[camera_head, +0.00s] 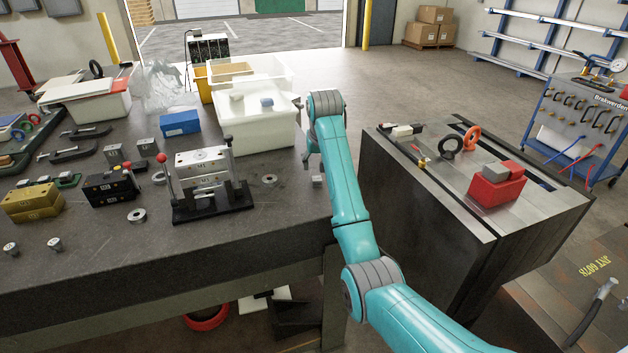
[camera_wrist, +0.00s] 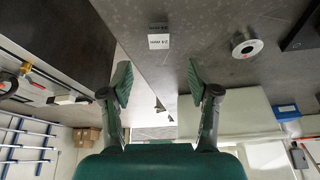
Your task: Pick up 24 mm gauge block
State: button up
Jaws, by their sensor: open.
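The 24 mm gauge block (camera_wrist: 159,41) is a small pale block with a dark side, and its label reads "24 mm" in the wrist view. It stands on the dark grey workbench near the bench edge. In the head view it is a small grey block (camera_head: 318,181) near the bench's right edge, just left of my arm. My gripper (camera_wrist: 159,84) is open and empty, its two green-padded fingers apart. The block lies ahead of the fingertips, roughly centred between them and not touched. In the head view my arm hides most of the gripper.
A mould base stand (camera_head: 212,207) is farther left. A white bin (camera_head: 256,136) stands behind. A gap separates the bench from a dark cabinet (camera_head: 470,230) at right.

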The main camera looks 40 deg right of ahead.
aim_at(317, 178)
jog(key=shift+x, duration=4.15)
jog(key=shift+d, duration=0.1)
grip_shut()
